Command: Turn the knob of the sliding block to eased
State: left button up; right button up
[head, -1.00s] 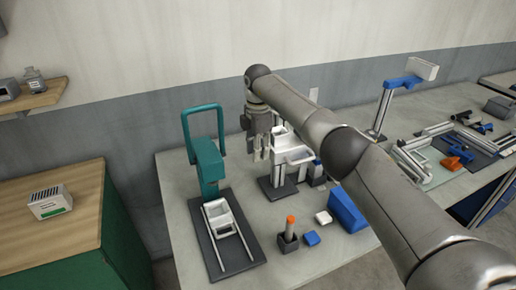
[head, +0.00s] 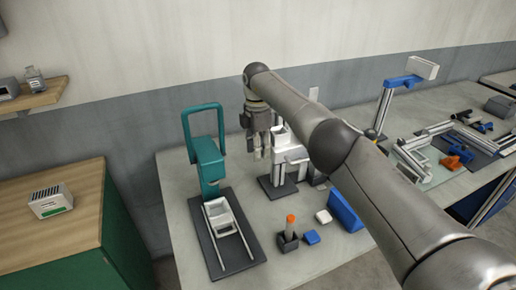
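My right arm reaches in from the lower right. Its gripper (head: 258,147) points down at the left edge of a white upright device (head: 288,163) on a dark base. I cannot tell whether they touch, or whether the fingers are open or shut. The arm covers part of this device. A teal stand (head: 208,160) with a looped handle stands left of the gripper. A pale block frame (head: 221,217) sits on two rails in front of it. I cannot make out a knob or which part is the sliding block. My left gripper is not in view.
An orange-topped stick stands in a dark holder (head: 288,242), near a small blue block (head: 312,237), a white block (head: 323,216) and a larger blue block (head: 345,211). A blue-armed stand (head: 401,80) is at the back right.

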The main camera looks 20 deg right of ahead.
jog(key=shift+o, duration=1.2)
notch_tip(320, 180, up, 8)
jog(key=shift+f, duration=0.25)
jog(key=shift+w, duration=0.1)
